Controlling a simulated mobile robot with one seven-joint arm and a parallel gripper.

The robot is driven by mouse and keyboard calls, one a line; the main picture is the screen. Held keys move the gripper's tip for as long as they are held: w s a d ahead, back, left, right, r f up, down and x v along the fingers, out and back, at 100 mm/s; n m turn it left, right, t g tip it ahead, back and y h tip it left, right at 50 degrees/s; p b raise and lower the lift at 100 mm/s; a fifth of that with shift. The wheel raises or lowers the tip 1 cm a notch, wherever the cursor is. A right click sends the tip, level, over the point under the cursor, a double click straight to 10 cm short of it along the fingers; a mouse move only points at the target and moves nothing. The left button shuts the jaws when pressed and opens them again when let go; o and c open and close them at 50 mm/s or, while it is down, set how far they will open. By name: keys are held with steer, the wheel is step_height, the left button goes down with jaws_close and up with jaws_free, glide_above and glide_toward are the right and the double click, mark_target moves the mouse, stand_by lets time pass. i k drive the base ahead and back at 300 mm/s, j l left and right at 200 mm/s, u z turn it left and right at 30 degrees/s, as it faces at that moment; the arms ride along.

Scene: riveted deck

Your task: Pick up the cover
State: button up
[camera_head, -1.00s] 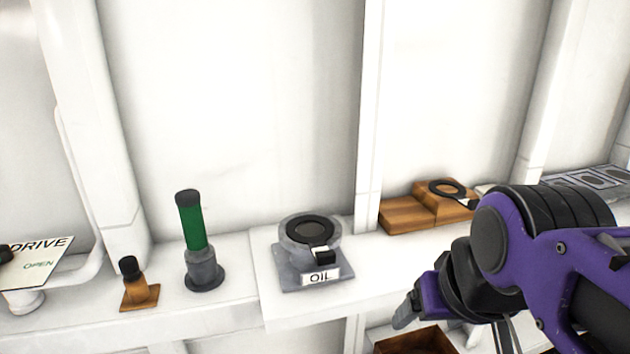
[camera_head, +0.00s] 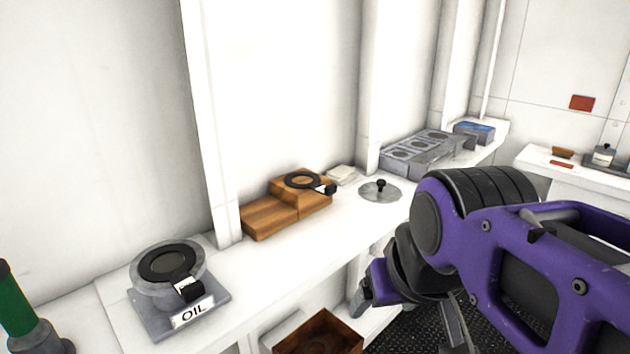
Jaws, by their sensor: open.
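The cover looks to be a round, flat grey metal disc with a black knob (camera_head: 380,191). It lies on the white shelf, right of the wooden block, with its knob upward. My gripper (camera_head: 408,318) is at the lower right of the head view, pointing down, nearer to me and lower in the picture than the disc. It is open and apart from the disc. I see nothing held, though its fingertips are partly hidden by the arm and the frame edge.
On the white shelf (camera_head: 265,275) stand the OIL fitting (camera_head: 166,288), a stepped wooden block (camera_head: 270,217) with a black ring (camera_head: 303,181), and grey boxes (camera_head: 425,150). A brown open box (camera_head: 320,335) sits below. The shelf in front of the wooden block is clear.

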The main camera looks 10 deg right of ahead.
mark_target(379, 192)
steer(key=z, duration=0.45)
steer(key=j+u, duration=0.15)
steer(key=u, duration=1.5)
steer(key=z, duration=1.7)
steer(key=i+l, duration=0.1)
steer(key=l, duration=0.3)
steer(key=i+l+u, duration=0.1)
steer(key=l, duration=0.3)
steer(key=i+l+u, duration=0.1)
steer(key=l, duration=0.3)
steer(key=i+l+u, duration=0.1)
steer(key=l, duration=0.3)
steer(key=i+l+u, duration=0.1)
steer(key=i+l, duration=0.2)
steer(key=k+l, duration=0.05)
steer(key=l, duration=0.05)
